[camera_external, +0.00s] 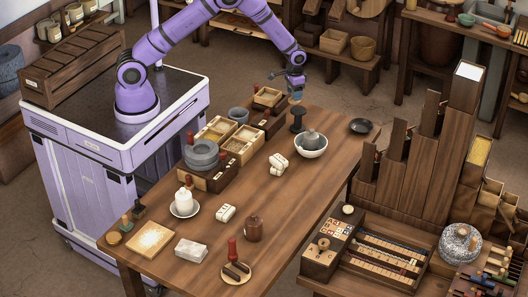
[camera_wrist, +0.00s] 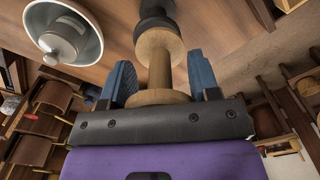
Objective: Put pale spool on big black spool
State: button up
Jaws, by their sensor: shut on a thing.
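The pale wooden spool (camera_wrist: 160,68) is between the two blue fingers of my gripper (camera_wrist: 161,76), which is shut on it. In the external view the pale spool (camera_external: 296,96) hangs below my gripper (camera_external: 296,88), upright as far as I can tell. The big black spool (camera_external: 298,119) stands on the table's far end, directly below the pale spool. In the wrist view the black spool (camera_wrist: 155,14) shows just beyond the pale spool's far flange, roughly in line with it. I cannot tell whether the two touch. Part of the pale spool is hidden by my gripper.
A white bowl (camera_external: 311,153) holding a grey object stands close to the black spool. A dark dish (camera_external: 360,126) lies to the right. Wooden boxes (camera_external: 242,146) with a grey stone quern line the table's left side. The table's right middle is mostly clear.

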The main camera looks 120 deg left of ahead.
jog(key=shift+w+a+f, duration=0.1)
jog(key=shift+w+a, duration=0.3)
jog(key=shift+w, duration=0.4)
jog(key=shift+f, duration=1.75)
jog(key=shift+f, duration=0.15)
jog(key=o, duration=0.9)
notch_tip(320, 180, up, 12)
jog(key=shift+r, duration=0.15)
jog(key=shift+r, duration=0.1)
